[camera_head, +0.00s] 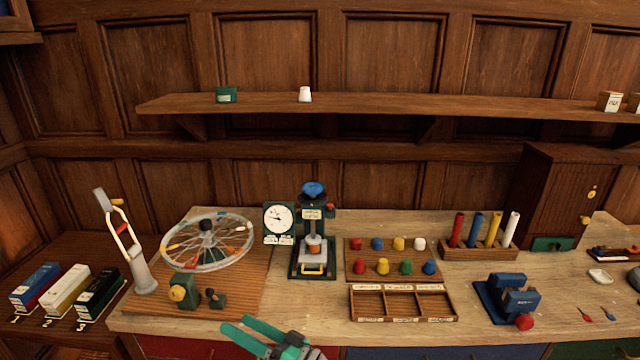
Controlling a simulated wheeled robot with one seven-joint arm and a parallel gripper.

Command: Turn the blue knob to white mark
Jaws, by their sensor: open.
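A blue knob (313,188) sits on top of a dark green upright press (330,228) near the middle of the bench. A white mark for it is too small to make out. My gripper (238,324), with green fingers, is at the bottom edge, left of centre. Its fingers are apart with nothing between them. It is in front of and lower in the picture than the press, not touching the knob.
Left of the press are a white dial (278,218) and a spoked wheel (207,243). To the right are a peg board (396,255) with coloured knobs, two of them blue, a sectioned tray (402,290) and a blue vise (508,297). A shelf (380,103) overhangs behind.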

